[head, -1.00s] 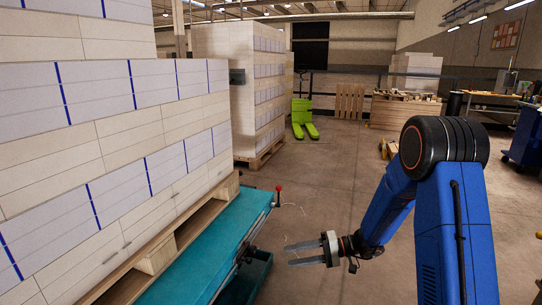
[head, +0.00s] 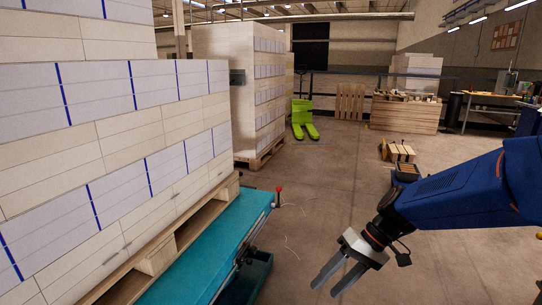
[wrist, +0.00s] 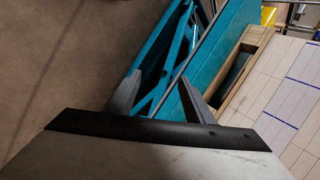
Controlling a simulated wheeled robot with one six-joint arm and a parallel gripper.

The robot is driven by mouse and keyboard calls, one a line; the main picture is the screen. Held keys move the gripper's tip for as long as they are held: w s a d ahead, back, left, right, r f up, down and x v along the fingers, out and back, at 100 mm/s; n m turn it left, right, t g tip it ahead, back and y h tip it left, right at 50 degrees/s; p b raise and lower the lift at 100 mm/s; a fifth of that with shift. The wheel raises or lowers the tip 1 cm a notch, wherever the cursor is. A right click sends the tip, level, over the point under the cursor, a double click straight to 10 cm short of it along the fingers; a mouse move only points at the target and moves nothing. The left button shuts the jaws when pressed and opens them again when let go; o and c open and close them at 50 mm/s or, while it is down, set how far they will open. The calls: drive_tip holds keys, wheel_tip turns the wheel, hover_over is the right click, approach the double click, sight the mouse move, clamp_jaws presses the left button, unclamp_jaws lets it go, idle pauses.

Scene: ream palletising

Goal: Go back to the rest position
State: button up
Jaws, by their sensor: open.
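My gripper (head: 338,273) hangs in the lower middle of the head view, to the right of the teal lift table. Its two grey fingers are apart and nothing is between them. My blue arm reaches in from the right edge. In the wrist view my gripper (wrist: 158,92) also shows open and empty, with the floor and the lift table's teal frame (wrist: 178,50) beyond the fingers.
A second loaded pallet (head: 262,155) and a green pallet truck (head: 302,118) stand behind. Bare floor (head: 330,190) lies in the middle.

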drive_tip(key=s+d+r+m+t+h, duration=0.1)
drive_tip(key=s+d+r+t+h, duration=0.1)
drive_tip(key=s+d, duration=0.4)
drive_tip(key=s+d+r+m+t+h, duration=0.1)
drive_tip(key=s+d+r+t+h, duration=0.2)
drive_tip(key=s+d, duration=0.4)
drive_tip(key=shift+s+d+t+h, duration=0.15)
drive_tip(key=shift+d+t+h, duration=0.4)
drive_tip(key=shift+h, duration=0.65)
